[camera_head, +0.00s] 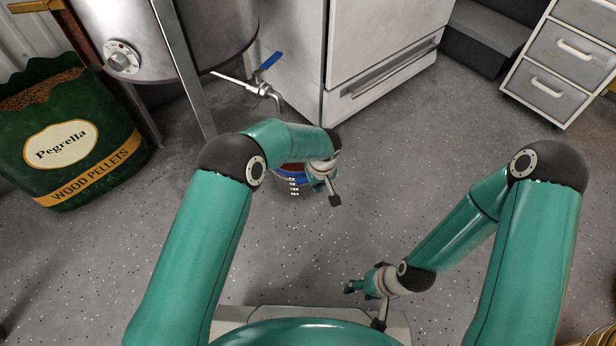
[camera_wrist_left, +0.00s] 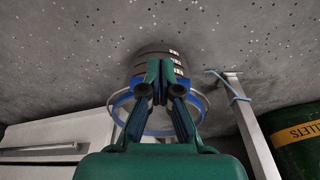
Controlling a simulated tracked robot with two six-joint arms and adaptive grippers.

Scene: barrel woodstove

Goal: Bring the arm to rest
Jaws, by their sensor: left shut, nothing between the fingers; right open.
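My left arm reaches in from the left in the head view and bends at the elbow. Its gripper (camera_head: 319,174) hangs just in front of a round container (camera_head: 289,186) with a blue band and white marks. In the left wrist view the fingers of my left gripper (camera_wrist_left: 160,68) are closed together with nothing between them, in front of the same container (camera_wrist_left: 148,52). I cannot tell whether they touch it. My right gripper (camera_head: 354,287) is open and empty, low over the floor near my base.
A metal barrel (camera_head: 160,40) with a blue-handled tap (camera_head: 265,85) stands at the back left. A green wood pellet bag (camera_head: 65,150) is at the left. A white appliance (camera_head: 375,50) and a drawer unit (camera_head: 560,60) stand behind. The middle floor (camera_head: 410,160) is clear.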

